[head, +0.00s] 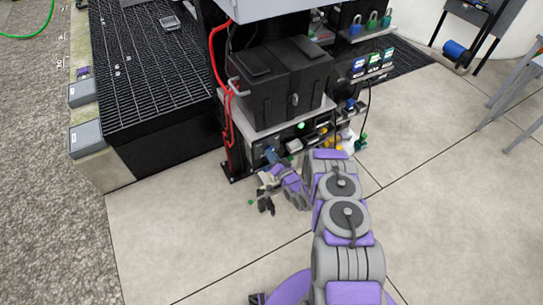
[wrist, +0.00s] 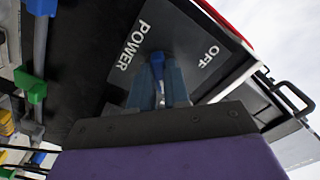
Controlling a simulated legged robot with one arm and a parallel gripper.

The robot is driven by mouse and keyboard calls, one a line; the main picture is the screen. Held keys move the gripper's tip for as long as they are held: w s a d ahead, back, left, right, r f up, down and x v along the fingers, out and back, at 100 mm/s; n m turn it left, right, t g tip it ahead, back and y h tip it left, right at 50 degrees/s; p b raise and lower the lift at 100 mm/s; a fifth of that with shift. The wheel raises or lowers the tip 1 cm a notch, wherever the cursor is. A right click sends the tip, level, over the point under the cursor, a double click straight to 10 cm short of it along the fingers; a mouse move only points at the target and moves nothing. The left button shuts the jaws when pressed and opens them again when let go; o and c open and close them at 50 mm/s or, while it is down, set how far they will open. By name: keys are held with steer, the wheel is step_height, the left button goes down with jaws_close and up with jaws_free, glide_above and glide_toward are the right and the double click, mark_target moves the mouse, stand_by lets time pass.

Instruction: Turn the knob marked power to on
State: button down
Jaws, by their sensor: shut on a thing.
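In the wrist view a dark panel (wrist: 178,25) carries the white words POWER and OFF. A blue knob (wrist: 157,60) sits between the two words. My gripper (wrist: 160,76) is shut on the knob, with one blue-grey finger on each side of it. The fingers hide part of the knob, so I cannot tell exactly which way it points. No ON mark is visible. In the head view my arm reaches to the front panel below the black battery box, and my gripper (head: 271,157) is small there. The knob cannot be made out in that view.
The black box (head: 282,80) stands on a shelf above the panel, with red cables (head: 219,60) on its left. Other connectors and coloured fittings (head: 340,140) sit to the right of my gripper. A black grated platform (head: 150,60) stands at left. The tiled floor (head: 200,240) in front is mostly clear.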

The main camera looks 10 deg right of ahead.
steer(key=shift+d, duration=0.1)
steer(key=c, duration=1.1)
jaws_free()
steer(key=p+v, duration=0.4)
steer(key=v, duration=1.3)
steer(key=shift+s, duration=0.15)
steer(key=shift+d, duration=0.1)
